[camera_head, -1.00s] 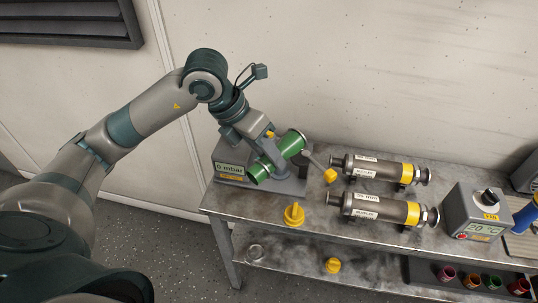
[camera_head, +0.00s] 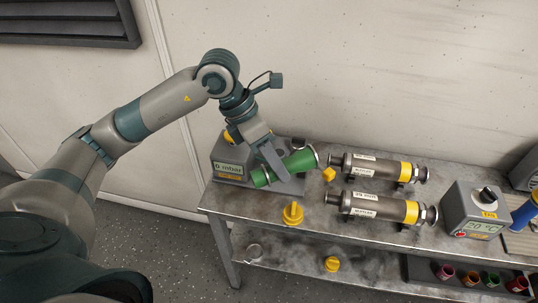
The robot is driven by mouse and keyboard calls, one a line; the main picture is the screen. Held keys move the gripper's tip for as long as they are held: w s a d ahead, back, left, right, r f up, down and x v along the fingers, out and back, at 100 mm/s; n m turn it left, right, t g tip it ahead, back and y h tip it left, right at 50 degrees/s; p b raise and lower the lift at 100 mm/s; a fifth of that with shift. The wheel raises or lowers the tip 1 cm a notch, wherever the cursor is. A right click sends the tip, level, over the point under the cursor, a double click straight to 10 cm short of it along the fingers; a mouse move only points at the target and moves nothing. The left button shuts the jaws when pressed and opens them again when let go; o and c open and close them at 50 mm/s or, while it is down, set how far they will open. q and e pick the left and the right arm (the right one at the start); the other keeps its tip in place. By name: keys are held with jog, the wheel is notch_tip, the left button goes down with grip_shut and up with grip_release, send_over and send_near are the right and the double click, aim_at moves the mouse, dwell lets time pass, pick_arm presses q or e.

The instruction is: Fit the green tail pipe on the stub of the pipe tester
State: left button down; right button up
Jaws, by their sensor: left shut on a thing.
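The green tail pipe (camera_head: 298,162) slants over the grey pipe tester, its right end higher in the picture. My left gripper (camera_head: 274,166) is shut on it near the middle, reaching down from above. The pipe tester (camera_head: 229,168) stands at the bench's left end, with an mbar display on its front. I cannot make out its stub, which the pipe, gripper or arm may hide. I cannot tell whether the pipe touches the tester. My right gripper is out of view.
Two metal cylinders with yellow bands (camera_head: 384,166) lie right of the tester on the bench (camera_head: 335,238). A yellow knob (camera_head: 292,213) stands in front, and a grey temperature box (camera_head: 475,212) is at right. Coloured cups (camera_head: 466,279) sit on the lower shelf.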

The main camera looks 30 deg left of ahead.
aim_at(267, 179)
pick_arm(q)
jog(key=m+g, duration=0.1)
jog(key=m, duration=0.1)
jog(key=d+m, duration=0.1)
jog(key=d+f+m+g, duration=0.1)
jog(key=m, duration=0.1)
jog(key=shift+s+f+m+g, duration=0.1)
jog(key=shift+s+m+g, duration=0.2)
jog(key=shift+s, duration=0.1)
jog(key=m+g+y, duration=0.1)
jog(key=m+y, duration=0.1)
jog(key=m, duration=0.4)
jog(key=s+a+f+m+g+y, duration=0.1)
jog(key=m+y, duration=0.2)
jog(key=m, duration=0.4)
jog(key=s+f+m+g+y, duration=0.1)
jog(key=m+y, duration=0.1)
jog(key=m, duration=0.5)
jog(key=shift+a+y, duration=0.3)
jog(key=shift+y, duration=0.1)
jog(key=shift+a+r+m+y, duration=0.15)
jog(key=shift+a+m+y, duration=0.35)
jog(key=shift+m, duration=0.8)
jog(key=shift+w+a, duration=0.1)
jog(key=shift+a, duration=0.1)
